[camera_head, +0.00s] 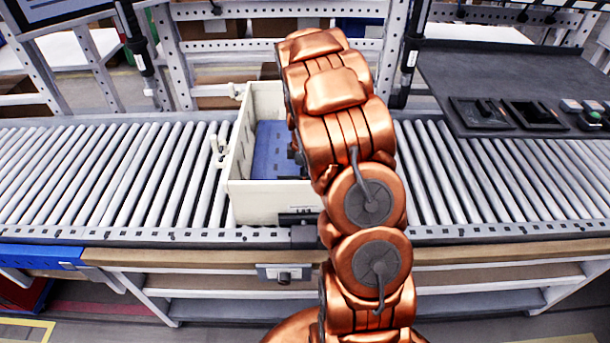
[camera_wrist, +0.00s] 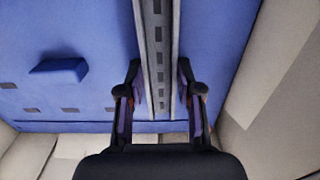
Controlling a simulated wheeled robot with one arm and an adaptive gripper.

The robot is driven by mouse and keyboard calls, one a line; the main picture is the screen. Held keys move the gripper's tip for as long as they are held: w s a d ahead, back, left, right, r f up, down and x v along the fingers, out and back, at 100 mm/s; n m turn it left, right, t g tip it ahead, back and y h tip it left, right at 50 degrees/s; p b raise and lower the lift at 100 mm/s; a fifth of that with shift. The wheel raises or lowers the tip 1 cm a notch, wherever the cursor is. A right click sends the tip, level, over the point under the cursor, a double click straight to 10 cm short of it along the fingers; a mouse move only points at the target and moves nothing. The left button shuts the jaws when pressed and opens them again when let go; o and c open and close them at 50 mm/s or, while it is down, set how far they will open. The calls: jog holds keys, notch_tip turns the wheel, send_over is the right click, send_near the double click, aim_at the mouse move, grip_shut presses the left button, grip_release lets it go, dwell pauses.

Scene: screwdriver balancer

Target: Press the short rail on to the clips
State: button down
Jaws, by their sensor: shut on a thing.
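The short rail (camera_wrist: 158,60) is a grey metal strip with a row of dark slots, seen in the wrist view running up from between my fingertips. My gripper (camera_wrist: 160,92) has one finger on each side of the rail and is shut on it near its lower end. The rail lies over a blue panel (camera_wrist: 85,30); I cannot tell whether it touches the panel. No clips can be made out, and any under the rail are hidden. In the head view the blue panel (camera_head: 272,150) is inside a cream box, and my arm hides the gripper and rail.
The cream box (camera_head: 270,202) stands on a roller conveyor (camera_head: 110,165), its walls close around the panel. A blue block (camera_wrist: 58,70) sticks up from the panel left of the rail. A dark table (camera_head: 480,75) with black trays stands at the right.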

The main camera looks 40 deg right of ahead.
jog(key=shift+f, duration=0.2)
dwell(0.5)
jog(key=shift+b, duration=0.5)
dwell(0.4)
jog(key=c, duration=0.7)
grip_release()
jog(key=shift+f, duration=0.1)
notch_tip(320, 180, up, 12)
dwell(0.6)
